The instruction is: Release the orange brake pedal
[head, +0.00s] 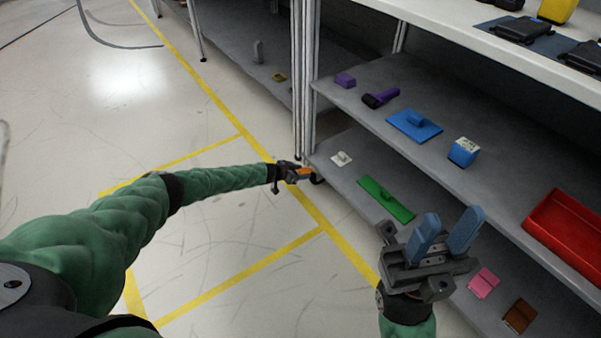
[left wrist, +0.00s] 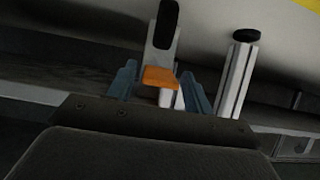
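The orange brake pedal (head: 304,171) sits on a caster at the foot of the shelf's near corner post. In the left wrist view the pedal (left wrist: 160,77) shows between my two blue fingers, with a gap on each side. The black caster wheel (left wrist: 167,24) shows beyond it. My left gripper (head: 297,174) is at the pedal and open; the left wrist view shows its spread fingers (left wrist: 160,88). Whether a finger touches the pedal cannot be told. My right gripper (head: 448,230) is open and empty, in front of the lower shelf.
The shelf post (head: 304,80) rises right beside my left gripper. The floor to the left, with yellow lines, is clear.

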